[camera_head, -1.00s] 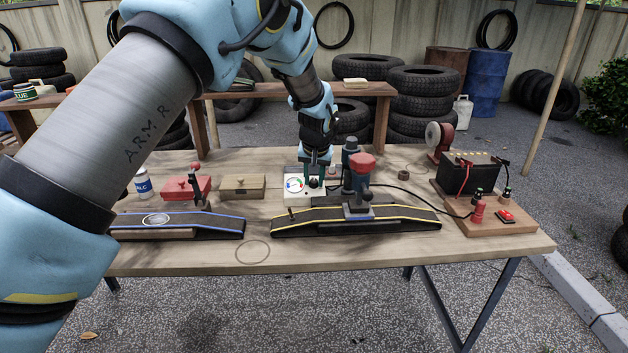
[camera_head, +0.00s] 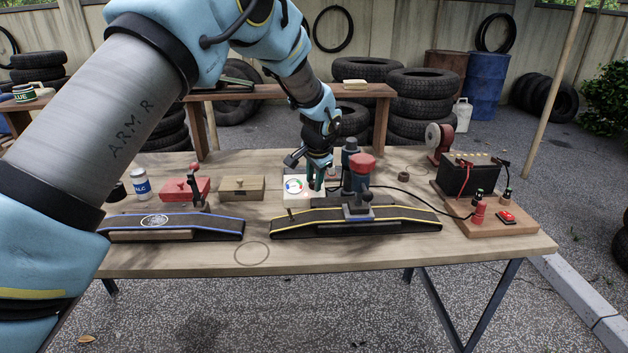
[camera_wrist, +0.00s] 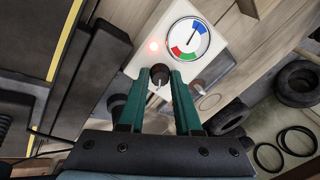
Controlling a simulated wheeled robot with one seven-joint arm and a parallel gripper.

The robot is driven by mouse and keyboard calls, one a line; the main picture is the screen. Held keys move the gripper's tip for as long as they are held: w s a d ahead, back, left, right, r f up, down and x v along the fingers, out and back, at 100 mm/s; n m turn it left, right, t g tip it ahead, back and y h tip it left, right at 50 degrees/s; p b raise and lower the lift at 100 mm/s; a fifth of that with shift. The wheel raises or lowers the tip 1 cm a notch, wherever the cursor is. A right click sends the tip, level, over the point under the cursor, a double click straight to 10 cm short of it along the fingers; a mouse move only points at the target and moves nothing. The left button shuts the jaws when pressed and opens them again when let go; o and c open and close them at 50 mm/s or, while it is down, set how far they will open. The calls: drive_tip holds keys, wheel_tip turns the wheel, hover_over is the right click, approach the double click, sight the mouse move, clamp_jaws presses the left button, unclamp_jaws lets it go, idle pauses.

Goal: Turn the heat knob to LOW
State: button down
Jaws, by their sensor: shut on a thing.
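The heat knob (camera_wrist: 159,74) is a small dark knob with a pale pointer line, on a white control box (camera_wrist: 142,58). My gripper (camera_wrist: 160,80) has its two green fingers closed on the knob's sides. In the head view, my gripper (camera_head: 316,176) reaches down to the box, beside the gauge (camera_head: 295,186). The fingers hide the knob there. I cannot read a LOW mark in either view.
A clamp press with a red top (camera_head: 361,164) stands close right of my gripper. A yellow-edged ramp (camera_head: 400,217) lies in front. A wooden box (camera_head: 242,187) and a red box (camera_head: 184,189) stand to the left.

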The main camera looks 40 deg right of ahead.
drive_tip(key=shift+m, duration=0.3)
drive_tip(key=c, duration=0.6)
unclamp_jaws()
drive_tip(key=b+v, duration=0.2)
drive_tip(key=v, duration=0.8)
drive_tip(key=shift+s+r, duration=0.15)
drive_tip(key=shift+r, duration=0.25)
drive_tip(key=shift+a, duration=0.1)
